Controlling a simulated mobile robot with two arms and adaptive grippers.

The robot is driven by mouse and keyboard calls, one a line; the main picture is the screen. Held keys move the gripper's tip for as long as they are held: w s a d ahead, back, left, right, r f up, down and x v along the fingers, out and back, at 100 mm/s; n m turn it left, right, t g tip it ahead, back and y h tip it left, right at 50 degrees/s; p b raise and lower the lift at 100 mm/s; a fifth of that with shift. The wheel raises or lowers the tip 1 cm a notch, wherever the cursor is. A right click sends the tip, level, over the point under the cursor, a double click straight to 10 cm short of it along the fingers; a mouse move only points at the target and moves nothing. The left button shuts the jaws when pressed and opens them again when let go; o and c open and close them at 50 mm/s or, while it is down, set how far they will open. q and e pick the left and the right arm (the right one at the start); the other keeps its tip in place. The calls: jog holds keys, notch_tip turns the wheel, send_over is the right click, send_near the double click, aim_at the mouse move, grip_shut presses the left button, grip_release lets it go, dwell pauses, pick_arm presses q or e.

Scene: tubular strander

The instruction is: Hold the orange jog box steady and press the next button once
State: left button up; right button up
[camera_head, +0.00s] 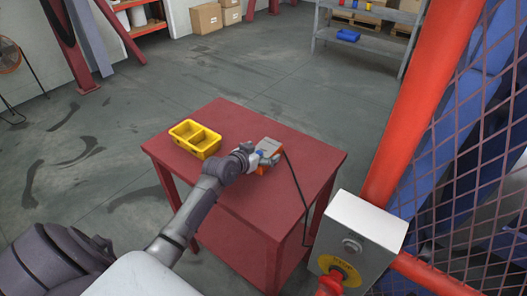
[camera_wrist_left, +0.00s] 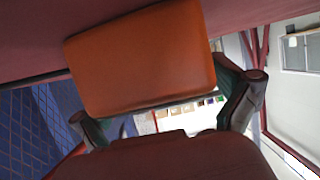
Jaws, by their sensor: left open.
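The orange jog box (camera_head: 270,147) stands on the red table, with a pale grey face and orange sides. In the left wrist view its plain orange side (camera_wrist_left: 140,55) fills the upper middle. My left gripper (camera_head: 262,158) is at the box's near left side and partly hides it. In the left wrist view the fingers of my left gripper (camera_wrist_left: 166,112) are spread wide, one near each lower corner of the box. Contact with the box cannot be told. The box's buttons are too small or hidden to make out. My right gripper is not in view.
A dark cable (camera_head: 296,187) hangs from the box over the table's right edge. A grey control box (camera_head: 357,229) with a red stop button stands at right, by a mesh guard.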

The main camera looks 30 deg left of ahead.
pick_arm(q)
jog(key=shift+w+f, duration=0.15)
jog(key=shift+w, duration=0.2)
jog(key=shift+s, duration=0.1)
jog(key=c, duration=1.4)
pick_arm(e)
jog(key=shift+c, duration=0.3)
pick_arm(q)
jog(key=shift+d+f, duration=0.1)
jog(key=shift+f, duration=0.05)
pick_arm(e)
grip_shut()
